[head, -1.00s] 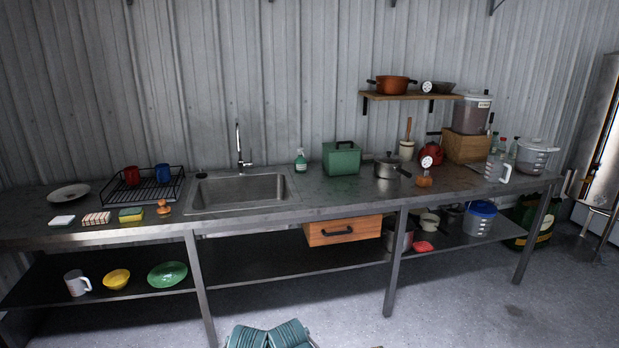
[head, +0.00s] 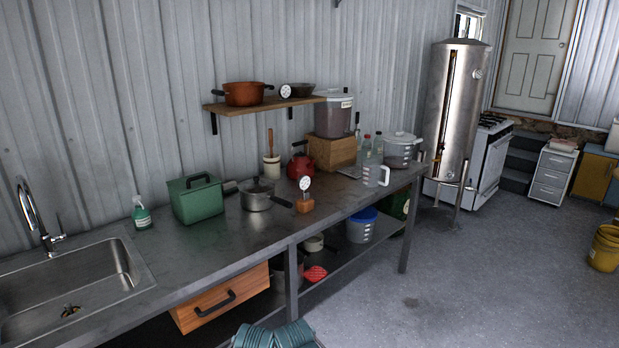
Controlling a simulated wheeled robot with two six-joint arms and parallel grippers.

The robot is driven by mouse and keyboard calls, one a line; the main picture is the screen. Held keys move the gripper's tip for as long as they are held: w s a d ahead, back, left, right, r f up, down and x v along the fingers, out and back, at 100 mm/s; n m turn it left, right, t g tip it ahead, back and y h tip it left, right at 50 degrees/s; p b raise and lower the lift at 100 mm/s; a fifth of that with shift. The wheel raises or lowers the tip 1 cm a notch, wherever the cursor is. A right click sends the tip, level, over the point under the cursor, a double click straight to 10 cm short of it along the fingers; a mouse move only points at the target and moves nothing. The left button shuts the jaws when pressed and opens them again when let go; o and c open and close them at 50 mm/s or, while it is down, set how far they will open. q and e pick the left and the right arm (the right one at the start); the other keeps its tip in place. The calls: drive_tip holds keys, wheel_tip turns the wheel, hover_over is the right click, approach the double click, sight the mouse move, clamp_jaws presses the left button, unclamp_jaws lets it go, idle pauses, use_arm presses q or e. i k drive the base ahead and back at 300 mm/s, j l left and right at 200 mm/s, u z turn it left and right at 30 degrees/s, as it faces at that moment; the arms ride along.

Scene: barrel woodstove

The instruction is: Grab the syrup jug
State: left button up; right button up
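A clear jug with a handle and pale markings (head: 375,175) stands upright near the front edge of the steel counter, toward its right end. It is the only handled jug I can make out, but I cannot tell for sure that it is the syrup jug. It looks empty or nearly clear. Neither of my grippers is in view.
The steel counter (head: 222,240) also holds a green box (head: 196,201), a saucepan (head: 257,197), a red kettle (head: 300,166), a dial on a wooden block (head: 305,196), clear bottles (head: 366,150) and a lidded pot (head: 401,152). Floor (head: 470,270) in front is open.

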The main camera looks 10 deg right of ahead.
sight(371, 168)
drive_tip(key=i+l+z, duration=0.2)
drive_tip(key=i+z, duration=0.3)
drive_tip(key=i+l+z, duration=0.1)
drive_tip(key=i+z, duration=0.15)
drive_tip(key=z, duration=0.25)
drive_tip(key=i+j+z, duration=0.15)
drive_tip(key=i+z, duration=0.35)
drive_tip(key=i+l, duration=0.1)
drive_tip(key=i, duration=0.7)
drive_tip(key=i+l+u, duration=0.2)
drive_tip(key=i+u, duration=0.2)
drive_tip(key=i+l+u, duration=1.15)
drive_tip(key=l, duration=0.15)
drive_tip(key=k, duration=0.1)
